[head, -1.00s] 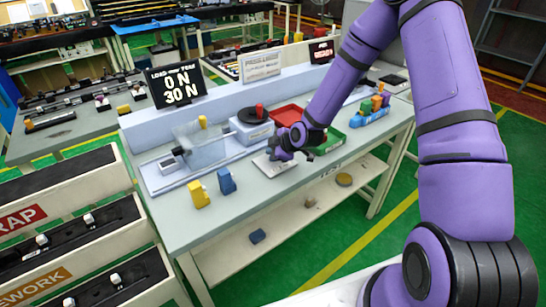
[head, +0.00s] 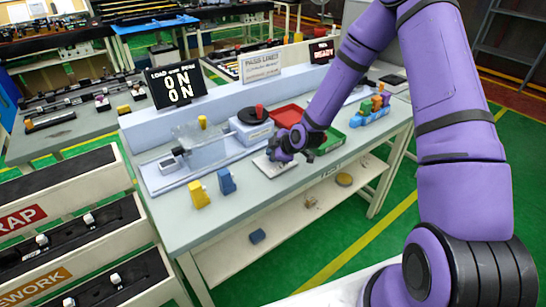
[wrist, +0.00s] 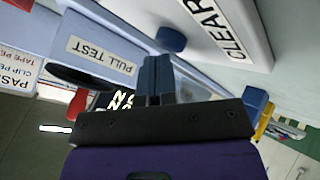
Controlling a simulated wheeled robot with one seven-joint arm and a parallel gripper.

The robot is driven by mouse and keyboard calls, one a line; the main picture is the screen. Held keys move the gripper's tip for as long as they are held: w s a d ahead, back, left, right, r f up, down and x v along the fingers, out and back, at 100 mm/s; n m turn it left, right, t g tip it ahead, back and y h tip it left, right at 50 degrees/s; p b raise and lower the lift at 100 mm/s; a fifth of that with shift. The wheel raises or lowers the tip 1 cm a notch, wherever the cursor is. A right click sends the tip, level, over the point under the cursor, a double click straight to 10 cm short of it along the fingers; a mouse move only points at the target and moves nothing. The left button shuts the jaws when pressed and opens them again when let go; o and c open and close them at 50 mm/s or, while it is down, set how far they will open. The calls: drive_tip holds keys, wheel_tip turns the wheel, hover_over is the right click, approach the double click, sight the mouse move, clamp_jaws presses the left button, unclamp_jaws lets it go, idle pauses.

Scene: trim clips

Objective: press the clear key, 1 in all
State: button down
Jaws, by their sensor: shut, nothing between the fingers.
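The clear key is a round blue button (wrist: 171,39) on a white panel marked CLEAR (wrist: 215,25) in the wrist view. My gripper (wrist: 157,62) is shut and empty, its blue-grey fingertips close to the key; I cannot tell whether they touch it. In the head view my gripper (head: 280,157) is low over the white plate (head: 268,170) on the bench, and the key is hidden there. The load display (head: 179,85) reads 0 N on both lines.
A pull-test fixture (head: 200,150) with a clear guard stands left on the bench. A yellow block (head: 199,195) and a blue block (head: 227,182) stand at the front edge. Red (head: 290,115) and green (head: 331,142) trays lie behind and right of my gripper. A small sign (head: 321,53) reads READY.

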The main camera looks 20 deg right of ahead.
drive_tip(key=shift+r, duration=0.8)
drive_tip(key=shift+r, duration=2.55)
